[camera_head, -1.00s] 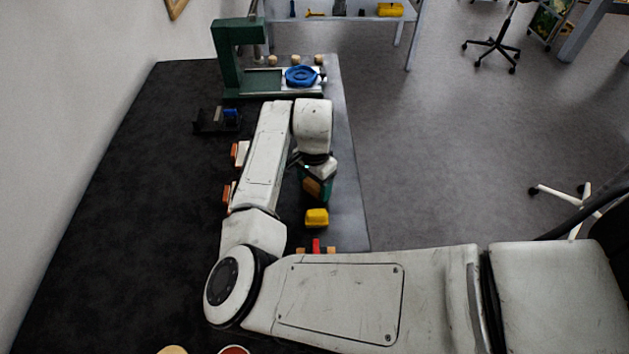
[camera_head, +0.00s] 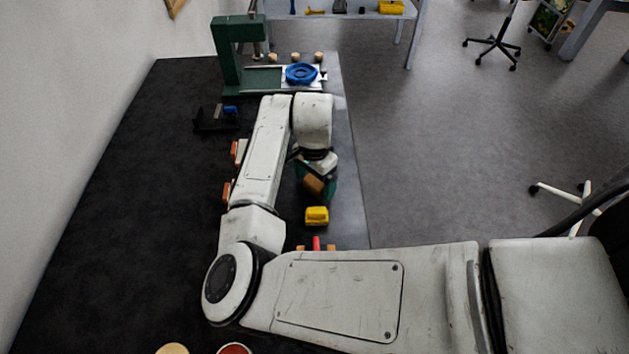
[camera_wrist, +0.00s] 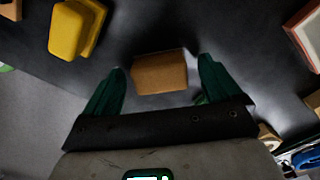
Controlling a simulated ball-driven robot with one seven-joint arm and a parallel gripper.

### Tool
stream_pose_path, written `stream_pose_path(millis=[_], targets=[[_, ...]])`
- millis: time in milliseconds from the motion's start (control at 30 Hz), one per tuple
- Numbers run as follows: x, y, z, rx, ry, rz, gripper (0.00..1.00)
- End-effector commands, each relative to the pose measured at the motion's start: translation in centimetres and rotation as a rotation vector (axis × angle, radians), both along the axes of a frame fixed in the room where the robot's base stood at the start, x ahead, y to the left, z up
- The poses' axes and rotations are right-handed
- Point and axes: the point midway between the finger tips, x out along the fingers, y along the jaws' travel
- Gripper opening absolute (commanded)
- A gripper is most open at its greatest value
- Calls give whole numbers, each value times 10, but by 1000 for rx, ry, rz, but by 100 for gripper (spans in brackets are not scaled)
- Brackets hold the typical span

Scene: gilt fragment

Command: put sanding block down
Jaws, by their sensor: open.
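The sanding block, a brown cork-coloured block (camera_wrist: 160,73), lies between the two green fingers of my gripper (camera_wrist: 161,78) in the wrist view. There is a visible gap on each side, so the fingers are apart from it. In the head view the brown block (camera_head: 313,185) shows beside the green fingers of my gripper (camera_head: 324,187), low over the right part of the dark bench. My wrist hides part of the gripper there. Whether the block rests fully flat is hard to tell.
A yellow block (camera_head: 317,216) sits close in front of the gripper; it also shows in the wrist view (camera_wrist: 76,28). A red item (camera_head: 316,243) lies nearer my arm. A green press (camera_head: 233,60) with a blue ring (camera_head: 301,74) stands at the back.

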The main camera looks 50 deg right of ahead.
Motion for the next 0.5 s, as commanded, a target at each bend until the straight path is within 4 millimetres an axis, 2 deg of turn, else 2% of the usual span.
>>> stream_pose_path(millis=[500], targets=[[0, -1, 94, 0, -2, -2, 91]])
